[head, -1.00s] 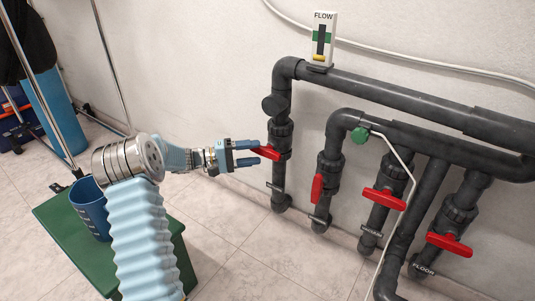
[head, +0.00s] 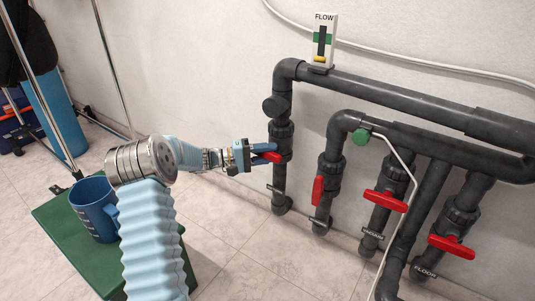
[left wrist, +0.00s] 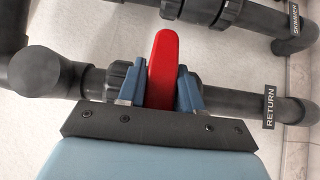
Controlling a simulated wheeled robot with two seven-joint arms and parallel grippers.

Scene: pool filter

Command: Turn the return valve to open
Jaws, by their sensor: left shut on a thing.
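The return valve has a red handle (head: 271,157) on the leftmost vertical grey pipe (head: 279,178) in the head view. In the left wrist view the red handle (left wrist: 162,70) stands between the two blue fingers, and a RETURN label (left wrist: 270,107) is on the same pipe. My left gripper (head: 262,152) is shut on the red handle; it also shows in the left wrist view (left wrist: 161,88). The handle sticks out across the pipe. My right gripper is not in view.
Three more valves with red handles (head: 318,190) (head: 385,200) (head: 451,245) are to the right. A FLOW gauge (head: 323,40) sits on the upper pipe. A blue jug (head: 92,213) stands on a green box (head: 60,240) at left.

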